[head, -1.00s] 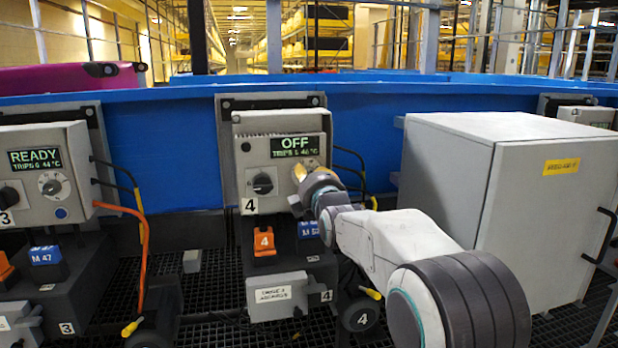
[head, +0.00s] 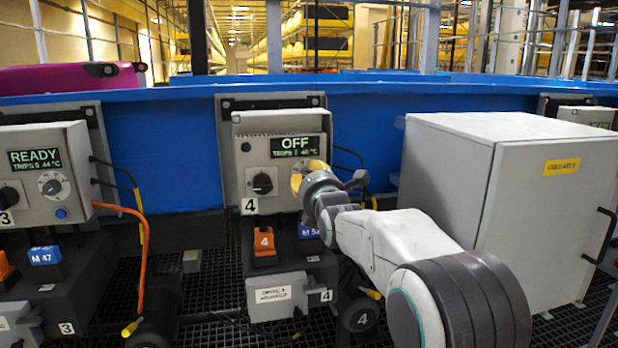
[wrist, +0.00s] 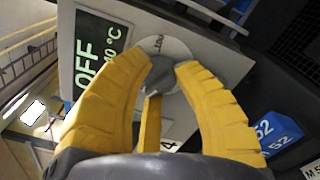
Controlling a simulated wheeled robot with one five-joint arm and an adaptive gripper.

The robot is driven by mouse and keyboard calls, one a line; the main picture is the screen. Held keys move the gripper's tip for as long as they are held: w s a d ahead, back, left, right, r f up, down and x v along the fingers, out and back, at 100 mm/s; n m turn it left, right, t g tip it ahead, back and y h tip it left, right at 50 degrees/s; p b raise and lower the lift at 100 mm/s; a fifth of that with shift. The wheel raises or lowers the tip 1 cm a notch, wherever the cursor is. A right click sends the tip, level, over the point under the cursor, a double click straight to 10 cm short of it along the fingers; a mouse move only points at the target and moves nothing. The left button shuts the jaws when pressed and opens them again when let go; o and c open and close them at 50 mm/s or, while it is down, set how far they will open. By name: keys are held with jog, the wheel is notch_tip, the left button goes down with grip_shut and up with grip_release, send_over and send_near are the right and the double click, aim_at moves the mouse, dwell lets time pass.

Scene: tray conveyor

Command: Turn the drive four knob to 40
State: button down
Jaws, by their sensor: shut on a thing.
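The drive four box (head: 285,160) carries the label 4 and hangs on the blue conveyor side. Its display (head: 295,146) reads OFF, with a trip line that appears to say 40 °C; part of it also shows in the wrist view (wrist: 98,52). My gripper (wrist: 163,68) is shut on the grey knob (wrist: 158,76), with its yellow fingers on either side. The pale round dial (wrist: 176,42) shows behind the knob, its scale mostly too small or covered to read. In the head view my gripper (head: 297,179) hides the knob.
A black rotary switch (head: 262,184) sits left of my gripper. Below are an orange block (head: 264,242) marked 4 and a blue block (head: 308,230). A large grey cabinet (head: 450,170) stands close on the right. Drive three's box (head: 75,165) reads READY.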

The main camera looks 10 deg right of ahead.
jog(key=shift+r+n, duration=0.1)
jog(key=shift+n, duration=0.5)
jog(key=shift+r+n, duration=0.1)
jog(key=shift+n, duration=0.2)
jog(key=c, duration=0.9)
grip_release()
jog(key=shift+s, duration=0.1)
jog(key=s, duration=1.1)
jog(key=shift+s, duration=0.4)
